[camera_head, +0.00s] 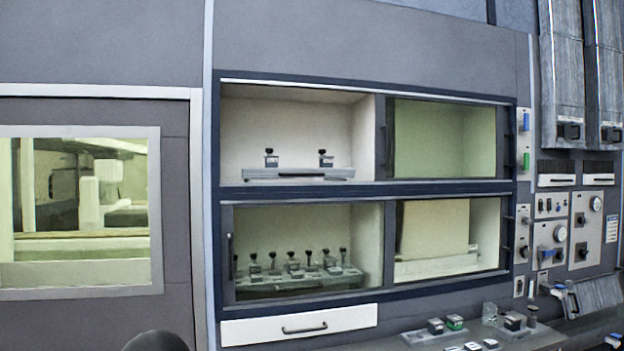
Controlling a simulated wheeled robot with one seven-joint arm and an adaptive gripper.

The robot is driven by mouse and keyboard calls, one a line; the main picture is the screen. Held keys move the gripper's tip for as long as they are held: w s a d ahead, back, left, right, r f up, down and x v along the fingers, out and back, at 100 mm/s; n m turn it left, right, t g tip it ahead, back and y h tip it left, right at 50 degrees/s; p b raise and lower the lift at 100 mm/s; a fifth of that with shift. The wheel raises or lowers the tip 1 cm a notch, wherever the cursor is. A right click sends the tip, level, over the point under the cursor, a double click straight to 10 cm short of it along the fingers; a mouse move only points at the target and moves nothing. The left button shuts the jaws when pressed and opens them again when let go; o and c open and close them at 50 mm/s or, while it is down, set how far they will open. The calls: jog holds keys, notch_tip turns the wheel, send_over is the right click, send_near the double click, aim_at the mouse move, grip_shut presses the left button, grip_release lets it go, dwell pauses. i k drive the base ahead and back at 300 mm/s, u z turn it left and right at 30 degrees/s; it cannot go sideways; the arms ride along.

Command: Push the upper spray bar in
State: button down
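The upper spray bar (256,174) is a pale grey bar with a dark slot on its front and two dark-topped nozzles standing on it. It sits low in the open left half of the upper compartment. A lower bar (300,281) with several similar dark-topped nozzles sits in the lower compartment, behind glass on the left. My gripper is not in view. How far the upper bar stands out from the back wall is hard to tell.
A greenish glass pane (443,139) covers the upper right half. A white drawer (250,329) is below the openings. Small blocks (436,326) lie on a low shelf at the bottom right. Control panels (550,240) line the right side. A window (80,212) is at left.

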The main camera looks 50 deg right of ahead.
aim_at(247, 173)
jog(key=z, duration=0.45)
jog(key=i, duration=0.85)
jog(key=z, duration=0.8)
